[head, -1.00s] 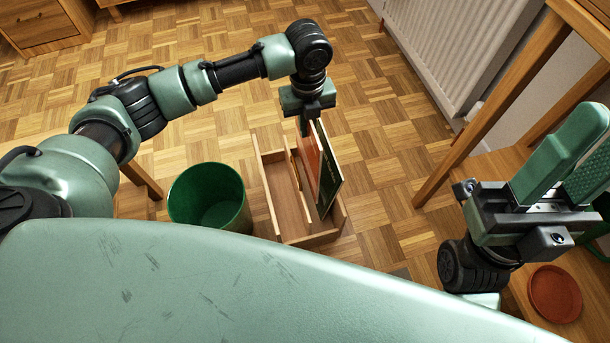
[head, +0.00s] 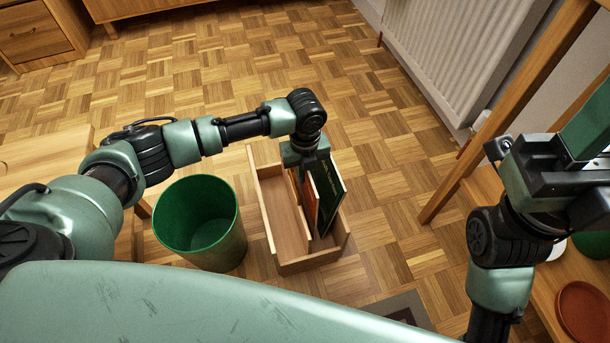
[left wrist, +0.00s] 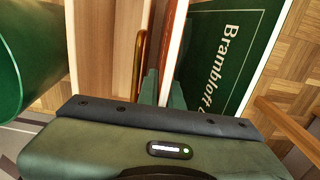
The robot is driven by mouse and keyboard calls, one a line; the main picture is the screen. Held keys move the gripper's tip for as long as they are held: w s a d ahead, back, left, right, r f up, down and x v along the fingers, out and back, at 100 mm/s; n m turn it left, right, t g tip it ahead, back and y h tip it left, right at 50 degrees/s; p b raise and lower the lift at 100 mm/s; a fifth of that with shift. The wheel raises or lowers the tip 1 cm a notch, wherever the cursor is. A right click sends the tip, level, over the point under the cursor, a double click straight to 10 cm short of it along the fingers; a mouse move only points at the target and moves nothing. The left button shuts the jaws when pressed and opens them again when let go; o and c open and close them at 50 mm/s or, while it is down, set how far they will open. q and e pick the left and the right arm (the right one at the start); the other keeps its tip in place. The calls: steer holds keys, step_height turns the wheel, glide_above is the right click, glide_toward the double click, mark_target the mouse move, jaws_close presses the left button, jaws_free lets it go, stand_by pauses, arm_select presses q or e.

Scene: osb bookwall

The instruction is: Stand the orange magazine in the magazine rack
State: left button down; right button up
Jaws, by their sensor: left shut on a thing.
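The wooden magazine rack (head: 312,262) stands on the floor, its left compartment empty in the head view. The orange magazine (head: 309,204) is upright inside the right compartment, between the divider and a dark green book (head: 329,190). My left gripper (head: 305,168) is low at the rack's far end, shut on the magazine. In the left wrist view its fingers (left wrist: 161,88) straddle the thin orange magazine edge (left wrist: 167,40), beside the divider. The magazine's lower edge is hidden. My right gripper (head: 590,125) is cut off at the right edge, away from the rack.
A green bin (head: 203,225) stands close left of the rack. A radiator (head: 440,50) is on the wall at the back right. A wooden table or shelf with a terracotta saucer (head: 585,310) is at the right. The parquet floor behind the rack is clear.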

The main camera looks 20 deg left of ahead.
arm_select(q)
steer(key=shift+r, duration=0.1)
steer(key=c, duration=1.9)
jaws_free()
